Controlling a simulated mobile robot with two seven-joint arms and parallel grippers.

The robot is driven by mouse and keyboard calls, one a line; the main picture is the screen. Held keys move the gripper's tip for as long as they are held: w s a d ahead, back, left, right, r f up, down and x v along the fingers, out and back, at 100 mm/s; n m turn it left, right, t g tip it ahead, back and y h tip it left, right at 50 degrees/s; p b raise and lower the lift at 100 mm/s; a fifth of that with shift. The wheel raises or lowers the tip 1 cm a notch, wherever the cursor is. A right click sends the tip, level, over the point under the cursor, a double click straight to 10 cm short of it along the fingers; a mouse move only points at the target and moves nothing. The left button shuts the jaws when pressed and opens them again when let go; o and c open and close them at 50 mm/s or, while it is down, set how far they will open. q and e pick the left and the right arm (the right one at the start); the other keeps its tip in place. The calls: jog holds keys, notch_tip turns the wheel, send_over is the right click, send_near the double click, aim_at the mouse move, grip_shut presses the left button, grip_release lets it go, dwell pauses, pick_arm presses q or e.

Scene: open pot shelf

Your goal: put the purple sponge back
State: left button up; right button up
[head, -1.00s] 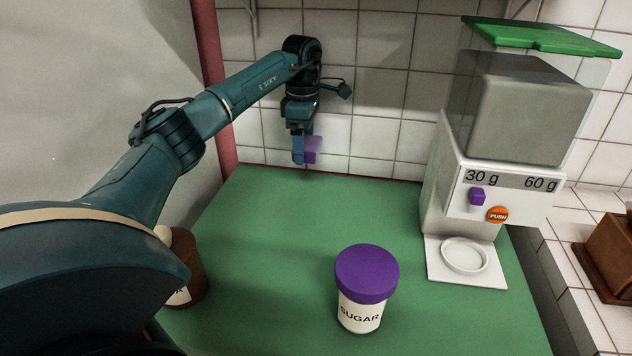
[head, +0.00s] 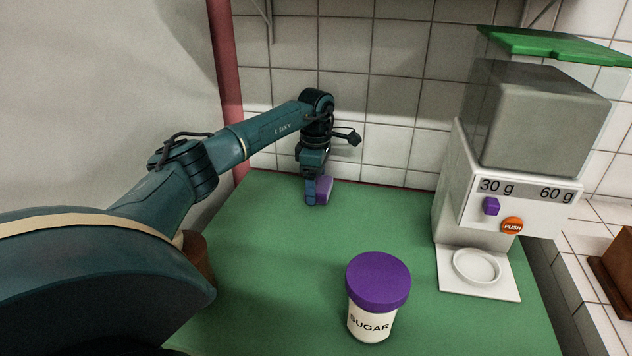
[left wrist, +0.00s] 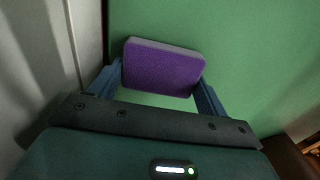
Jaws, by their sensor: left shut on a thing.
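The purple sponge (head: 325,187) is at the far left part of the green worktop, near the tiled wall. My left gripper (head: 314,198) is shut on it, pointing down. In the left wrist view the sponge (left wrist: 162,70) sits between the two blue fingers of my left gripper (left wrist: 158,92), with its purple face and a paler edge showing. The sponge is low, at or just above the green surface; I cannot tell whether it touches. My right gripper does not show.
A sugar jar (head: 377,295) with a purple lid stands at the front middle. A dispenser (head: 480,200) with a small dish (head: 476,266) stands at the right. A brown jar (head: 197,262) is partly hidden behind my left arm. The green worktop (head: 290,260) between is clear.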

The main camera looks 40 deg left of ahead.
pick_arm(q)
jog(key=o, duration=1)
jog(key=shift+f, duration=0.1)
jog(key=shift+o, duration=0.2)
notch_tip(320, 180, up, 12)
jog(key=shift+r+p, duration=0.2)
jog(key=shift+p, duration=0.2)
